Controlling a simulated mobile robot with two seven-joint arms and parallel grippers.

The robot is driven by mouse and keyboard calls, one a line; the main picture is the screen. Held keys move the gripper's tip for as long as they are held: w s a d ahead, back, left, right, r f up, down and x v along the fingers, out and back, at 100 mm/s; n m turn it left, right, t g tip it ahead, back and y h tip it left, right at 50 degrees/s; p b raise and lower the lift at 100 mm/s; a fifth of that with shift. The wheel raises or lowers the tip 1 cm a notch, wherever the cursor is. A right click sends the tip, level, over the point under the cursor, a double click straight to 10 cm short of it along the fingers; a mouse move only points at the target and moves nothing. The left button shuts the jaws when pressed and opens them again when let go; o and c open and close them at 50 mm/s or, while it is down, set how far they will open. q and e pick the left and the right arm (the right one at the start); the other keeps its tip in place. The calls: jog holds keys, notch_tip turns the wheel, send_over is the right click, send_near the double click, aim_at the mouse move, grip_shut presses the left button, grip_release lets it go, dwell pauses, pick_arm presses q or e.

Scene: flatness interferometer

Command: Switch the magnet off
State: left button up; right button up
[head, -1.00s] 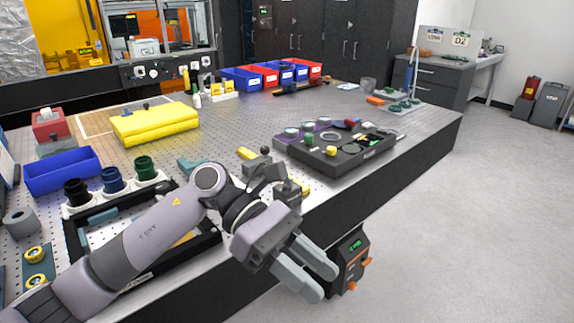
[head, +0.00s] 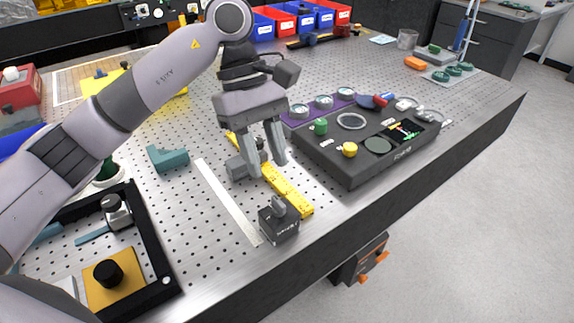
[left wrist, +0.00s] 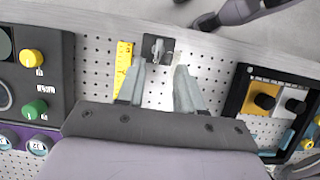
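The magnet appears to be a small dark box with a grey lever on top (head: 279,222), sitting on the perforated table near its front edge. In the left wrist view the magnet (left wrist: 158,57) lies just beyond and between my fingertips, with its grey lever in sight. My left gripper (head: 268,168) points down above the table, behind the magnet and apart from it. In the left wrist view its two fingers (left wrist: 160,70) are spread with nothing between them. My right gripper is not in view.
A yellow ruler bar (head: 288,192) and a thin metal strip (head: 225,200) lie beside the magnet. A dark instrument box (head: 345,178) with knobs is to the right, a black-framed tray (head: 160,262) to the left.

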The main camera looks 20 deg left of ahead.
aim_at(278, 200)
pick_arm(q)
jog(key=shift+p+x, duration=0.8)
jog(key=shift+x, duration=2.7)
jog(key=shift+w, duration=0.15)
grip_shut()
